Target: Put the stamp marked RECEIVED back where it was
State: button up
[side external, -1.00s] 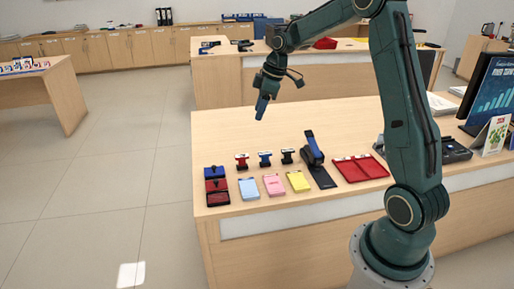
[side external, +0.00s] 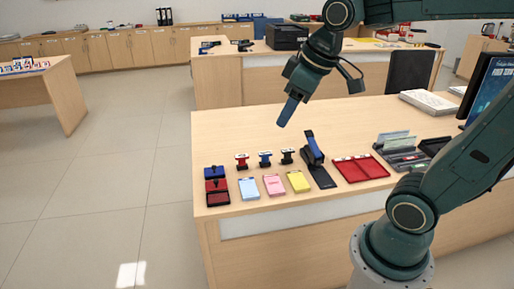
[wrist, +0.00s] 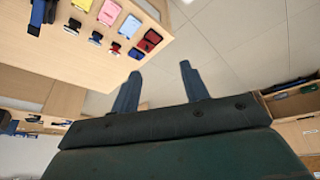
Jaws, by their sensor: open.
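Three small dark-handled stamps stand in a row on the counter (side external: 320,112): one with red (side external: 241,161), one with blue (side external: 265,159), one black (side external: 287,156). Their markings are too small to read, so I cannot tell which says RECEIVED. They also show in the wrist view as red (wrist: 115,47), blue (wrist: 95,38) and black (wrist: 72,27). My gripper (side external: 285,115) is open and empty, above the counter behind the stamp row. In the wrist view its fingers (wrist: 158,84) are spread with nothing between them.
Blue (side external: 214,172) and red (side external: 217,197) ink pads lie at the counter's left end. Blue (side external: 248,187), pink (side external: 274,185) and yellow (side external: 298,181) note pads lie in front. A stapler (side external: 313,150) and red tray (side external: 358,168) are to the right.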

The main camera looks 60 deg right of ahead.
jog(key=s+a+f+m+t, duration=0.1)
jog(key=s+a+f+m, duration=0.1)
jog(key=s, duration=0.7)
jog(key=shift+s+a, duration=0.2)
jog(key=shift+s, duration=0.05)
jog(key=shift+c, duration=0.5)
